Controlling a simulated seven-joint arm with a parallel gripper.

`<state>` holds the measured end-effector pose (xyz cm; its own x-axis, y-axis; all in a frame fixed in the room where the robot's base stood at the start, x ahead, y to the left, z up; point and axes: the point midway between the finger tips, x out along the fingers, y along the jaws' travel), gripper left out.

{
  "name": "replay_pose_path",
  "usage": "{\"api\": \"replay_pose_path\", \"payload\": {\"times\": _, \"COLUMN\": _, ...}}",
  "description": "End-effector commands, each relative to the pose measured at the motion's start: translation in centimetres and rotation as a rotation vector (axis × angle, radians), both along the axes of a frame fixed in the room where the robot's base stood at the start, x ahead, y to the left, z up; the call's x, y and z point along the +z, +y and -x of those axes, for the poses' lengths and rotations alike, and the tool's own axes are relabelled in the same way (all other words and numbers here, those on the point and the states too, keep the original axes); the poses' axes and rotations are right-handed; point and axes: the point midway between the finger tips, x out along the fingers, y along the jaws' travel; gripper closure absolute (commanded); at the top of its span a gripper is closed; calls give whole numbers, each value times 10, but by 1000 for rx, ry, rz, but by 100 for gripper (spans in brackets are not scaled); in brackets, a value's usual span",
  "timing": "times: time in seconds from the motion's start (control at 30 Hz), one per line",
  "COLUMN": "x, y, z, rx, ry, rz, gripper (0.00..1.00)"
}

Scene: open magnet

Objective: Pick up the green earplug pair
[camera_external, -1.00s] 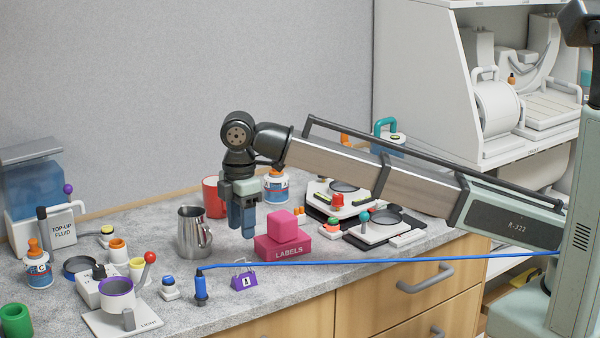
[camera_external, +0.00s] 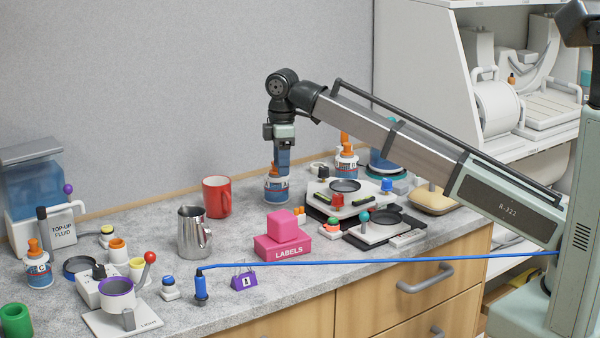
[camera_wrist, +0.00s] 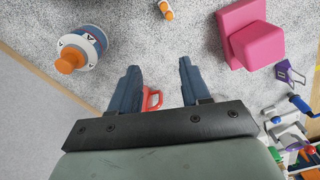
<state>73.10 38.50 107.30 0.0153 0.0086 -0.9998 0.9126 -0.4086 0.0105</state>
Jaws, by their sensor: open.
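I cannot clearly pick out a green earplug pair in either view. Small green spots show near the black-and-white instrument (camera_external: 322,208) in the external view, too small to name. A small orange earplug-like pair (camera_external: 299,211) lies left of that instrument; an orange piece also shows at the top of the wrist view (camera_wrist: 165,8). My gripper (camera_external: 283,168) points down above the counter, near the blue-and-white bottle with an orange cap (camera_external: 278,188). In the wrist view my gripper (camera_wrist: 158,70) is open, with bare counter between its fingertips.
A blue cable (camera_external: 400,262) crosses the front. A larger green cylinder (camera_external: 16,320) stands at the far left. Grey counter is clear between mug and LABELS box.

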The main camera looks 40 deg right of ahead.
Motion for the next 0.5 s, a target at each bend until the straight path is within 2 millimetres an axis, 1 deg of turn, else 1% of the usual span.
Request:
{"api": "replay_pose_path", "payload": {"times": 0.03, "x": 1, "y": -26, "z": -11, "rx": -36, "ry": -2, "rz": -2, "gripper": 53}}
{"api": "replay_pose_path", "payload": {"times": 0.17, "x": 3, "y": -84, "z": -32, "rx": -116, "ry": -7, "rz": -3, "gripper": 53}}
{"api": "replay_pose_path", "payload": {"times": 0.2, "x": 4, "y": -103, "z": -38, "rx": -140, "ry": -9, "rz": -4, "gripper": 53}}
{"api": "replay_pose_path", "payload": {"times": 0.27, "x": 5, "y": -131, "z": -45, "rx": -178, "ry": -10, "rz": -5, "gripper": 53}}
{"api": "replay_pose_path", "payload": {"times": 0.3, "x": 5, "y": -149, "z": -49, "rx": -202, "ry": -12, "rz": -5, "gripper": 53}}
{"api": "replay_pose_path", "payload": {"times": 0.33, "x": 6, "y": -164, "z": -52, "rx": -221, "ry": -13, "rz": -5, "gripper": 53}}
{"api": "replay_pose_path", "payload": {"times": 0.37, "x": 6, "y": -178, "z": -54, "rx": -239, "ry": -14, "rz": -6, "gripper": 53}}
{"api": "replay_pose_path", "payload": {"times": 0.4, "x": 7, "y": -196, "z": -57, "rx": -264, "ry": -16, "rz": -7, "gripper": 53}}
{"api": "replay_pose_path", "payload": {"times": 0.47, "x": 7, "y": -225, "z": -59, "rx": -301, "ry": -19, "rz": -7, "gripper": 53}}
{"api": "replay_pose_path", "payload": {"times": 0.5, "x": 8, "y": -244, "z": -61, "rx": -326, "ry": -20, "rz": -8, "gripper": 53}}
